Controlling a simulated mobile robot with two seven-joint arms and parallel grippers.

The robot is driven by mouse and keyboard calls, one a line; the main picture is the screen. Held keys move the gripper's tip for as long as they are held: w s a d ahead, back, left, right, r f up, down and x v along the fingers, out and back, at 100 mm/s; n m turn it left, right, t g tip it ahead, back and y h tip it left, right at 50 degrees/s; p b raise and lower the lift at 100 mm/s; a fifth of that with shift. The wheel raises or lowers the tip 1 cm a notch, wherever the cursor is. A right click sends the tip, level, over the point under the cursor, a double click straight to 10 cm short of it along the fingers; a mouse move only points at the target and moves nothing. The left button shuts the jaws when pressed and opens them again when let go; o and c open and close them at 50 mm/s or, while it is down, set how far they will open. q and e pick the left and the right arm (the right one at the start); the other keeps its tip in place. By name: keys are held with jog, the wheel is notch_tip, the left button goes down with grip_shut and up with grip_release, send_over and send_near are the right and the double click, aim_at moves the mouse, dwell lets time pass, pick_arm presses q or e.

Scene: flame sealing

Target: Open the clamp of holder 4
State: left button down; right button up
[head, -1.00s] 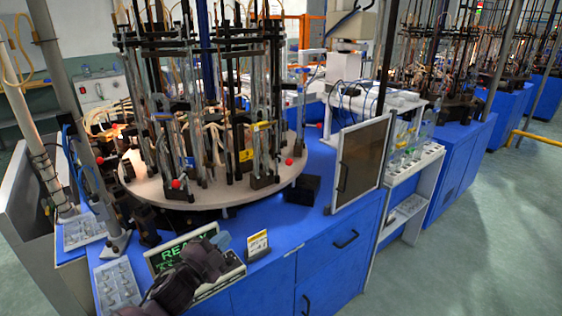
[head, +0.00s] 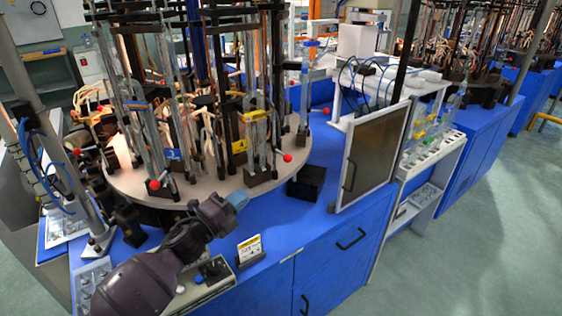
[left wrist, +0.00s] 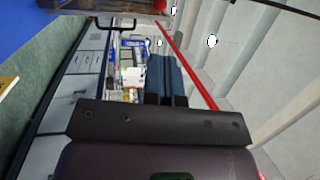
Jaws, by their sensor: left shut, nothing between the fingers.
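The round carousel table (head: 225,183) carries several upright holders with metal rods and black base blocks. One holder has a blue label (head: 173,154) near the front left; another has a yellow label (head: 239,147) to its right. I cannot read a number 4 on either. Red balls show low on the holders, one at the front left (head: 154,185) and one at the right (head: 287,158). My left gripper (head: 238,197) is shut and empty, in front of the carousel's front edge and apart from the holders. Its blue-grey fingers lie together in the left wrist view (left wrist: 166,78). My right gripper is not in view.
A blue cabinet (head: 335,245) stands under the carousel. A small card stand (head: 250,250) is on its front edge, beside a panel partly hidden by my left arm. A black box (head: 306,183) and a dark framed panel (head: 371,155) stand at the right.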

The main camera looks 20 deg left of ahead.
pick_arm(q)
jog(key=p, duration=0.1)
send_near(285, 161)
jog(key=w, duration=0.1)
jog(key=x, duration=0.5)
jog(key=shift+d+r+p, duration=0.15)
jog(key=shift+d+p, duration=0.05)
jog(key=shift+p, duration=0.15)
jog(key=shift+w+d+r, duration=0.1)
jog(key=shift+w+d, duration=0.2)
jog(key=shift+w, duration=0.3)
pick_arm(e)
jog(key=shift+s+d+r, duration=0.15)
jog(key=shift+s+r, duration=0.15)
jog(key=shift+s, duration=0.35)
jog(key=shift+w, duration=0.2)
pick_arm(q)
jog(key=shift+w, duration=0.1)
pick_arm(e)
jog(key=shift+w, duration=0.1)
